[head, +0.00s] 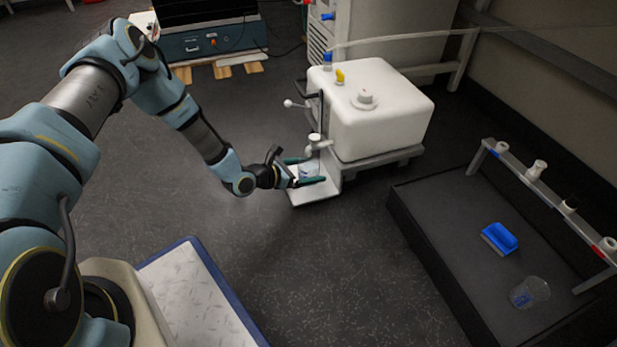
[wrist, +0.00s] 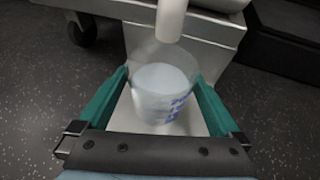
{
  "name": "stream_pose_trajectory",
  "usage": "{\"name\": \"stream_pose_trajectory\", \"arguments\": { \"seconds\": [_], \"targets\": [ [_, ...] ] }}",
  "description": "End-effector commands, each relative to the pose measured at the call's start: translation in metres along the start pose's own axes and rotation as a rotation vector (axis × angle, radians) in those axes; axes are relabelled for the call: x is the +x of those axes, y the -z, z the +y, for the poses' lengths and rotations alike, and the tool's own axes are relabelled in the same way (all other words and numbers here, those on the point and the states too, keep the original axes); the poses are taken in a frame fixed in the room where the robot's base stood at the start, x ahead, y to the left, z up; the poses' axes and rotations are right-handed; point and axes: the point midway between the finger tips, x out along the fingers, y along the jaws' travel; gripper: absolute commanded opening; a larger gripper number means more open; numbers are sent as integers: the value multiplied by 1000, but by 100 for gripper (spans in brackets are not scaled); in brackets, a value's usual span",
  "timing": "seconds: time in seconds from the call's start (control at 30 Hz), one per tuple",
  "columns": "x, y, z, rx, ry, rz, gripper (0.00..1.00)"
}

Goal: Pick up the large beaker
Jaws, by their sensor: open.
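A clear beaker with blue markings (wrist: 160,95) stands upright on a pale metal shelf (head: 318,192) under a white spout (wrist: 172,18). Pale liquid or a pale base shows inside it. In the head view the beaker (head: 309,169) is small and partly covered by my gripper (head: 316,170). My gripper is open, with one green finger on each side of the beaker; in the wrist view the gripper (wrist: 160,92) has its fingers beside the glass. I cannot tell whether they touch it. Another clear beaker (head: 530,292) lies or stands in the dark tray at the right.
A white tank (head: 378,110) stands on a wheeled cart right behind the shelf. Open floor lies in front.

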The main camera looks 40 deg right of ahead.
Motion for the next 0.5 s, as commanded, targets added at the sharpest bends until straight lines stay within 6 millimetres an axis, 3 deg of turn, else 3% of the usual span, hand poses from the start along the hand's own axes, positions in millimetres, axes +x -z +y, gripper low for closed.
{"name": "stream_pose_trajectory", "arguments": {
  "seconds": [0.1,0.5],
  "targets": [
    [-1,-1,0,0,0,0,100],
    [-1,-1,0,0,0,0,55]
  ]
}}
